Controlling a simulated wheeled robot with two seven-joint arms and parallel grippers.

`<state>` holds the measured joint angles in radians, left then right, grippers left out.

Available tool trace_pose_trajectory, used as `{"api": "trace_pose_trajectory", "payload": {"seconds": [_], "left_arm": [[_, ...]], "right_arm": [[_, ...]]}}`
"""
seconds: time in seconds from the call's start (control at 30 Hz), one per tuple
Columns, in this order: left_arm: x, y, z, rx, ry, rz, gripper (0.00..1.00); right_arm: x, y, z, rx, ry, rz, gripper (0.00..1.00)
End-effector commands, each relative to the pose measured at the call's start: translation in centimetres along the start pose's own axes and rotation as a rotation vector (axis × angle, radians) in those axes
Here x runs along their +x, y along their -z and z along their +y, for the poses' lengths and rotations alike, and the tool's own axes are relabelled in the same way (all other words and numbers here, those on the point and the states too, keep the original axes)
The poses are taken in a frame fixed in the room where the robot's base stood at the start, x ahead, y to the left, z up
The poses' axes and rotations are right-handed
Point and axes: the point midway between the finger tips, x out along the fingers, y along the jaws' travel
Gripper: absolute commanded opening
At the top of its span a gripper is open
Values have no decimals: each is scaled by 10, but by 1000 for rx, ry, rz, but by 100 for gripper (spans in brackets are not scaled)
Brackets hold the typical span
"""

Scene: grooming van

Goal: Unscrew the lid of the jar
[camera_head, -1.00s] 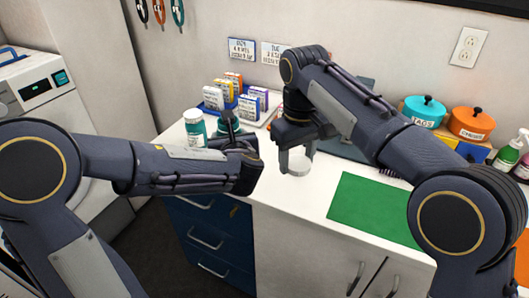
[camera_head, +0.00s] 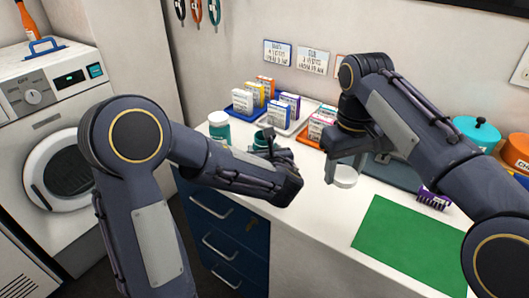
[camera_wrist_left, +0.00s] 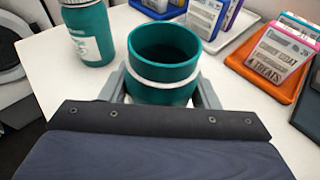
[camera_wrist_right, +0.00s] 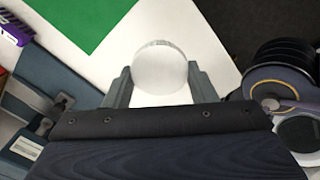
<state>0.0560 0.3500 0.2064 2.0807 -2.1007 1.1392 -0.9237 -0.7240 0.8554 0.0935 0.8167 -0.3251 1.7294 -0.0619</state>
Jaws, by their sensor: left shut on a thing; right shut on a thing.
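The jar (camera_head: 261,143) is teal, upright and open at the top, on or just above the white counter. In the left wrist view the jar (camera_wrist_left: 164,65) has a white ring below its rim and looks empty. My left gripper (camera_wrist_left: 161,88) is shut around its sides. My right gripper (camera_head: 345,167) is shut on the round, pale lid (camera_head: 346,178), to the right of the jar and apart from it. The lid (camera_wrist_right: 160,70) also shows between the fingers of my right gripper (camera_wrist_right: 160,82) in the right wrist view.
A second teal jar (camera_head: 219,125) with a grey lid stands just left of the open jar. Behind are blue (camera_head: 240,112), white and orange trays with small boxes. A green mat (camera_head: 410,240) lies at the front right. A washing machine (camera_head: 60,120) stands left.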

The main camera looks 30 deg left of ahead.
Motion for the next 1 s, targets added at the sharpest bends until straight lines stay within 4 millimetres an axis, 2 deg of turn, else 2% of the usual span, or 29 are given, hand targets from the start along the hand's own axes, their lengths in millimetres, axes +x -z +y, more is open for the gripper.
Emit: {"api": "trace_pose_trajectory", "payload": {"seconds": [0.4, 0.43, 0.5, 0.6, 0.93, 1.0], "left_arm": [[2, 7, 0, -1, 1, -2, 0], [2, 7, 0, -1, 1, -1, 57], [2, 6, 0, 0, 0, -1, 66], [2, 6, 0, 0, 0, -1, 77], [0, 1, 0, -1, 0, 0, 77], [-5, 2, -1, 0, 3, -1, 77]], "right_arm": [[5, 0, 0, 0, 0, 0, 24], [5, 0, 0, 0, 0, 0, 24], [4, 0, 0, 0, 0, 0, 24], [4, 0, 0, 0, 0, 0, 24], [-1, 0, 0, 0, 0, 0, 24], [1, 0, 0, 0, 0, 0, 24]]}}
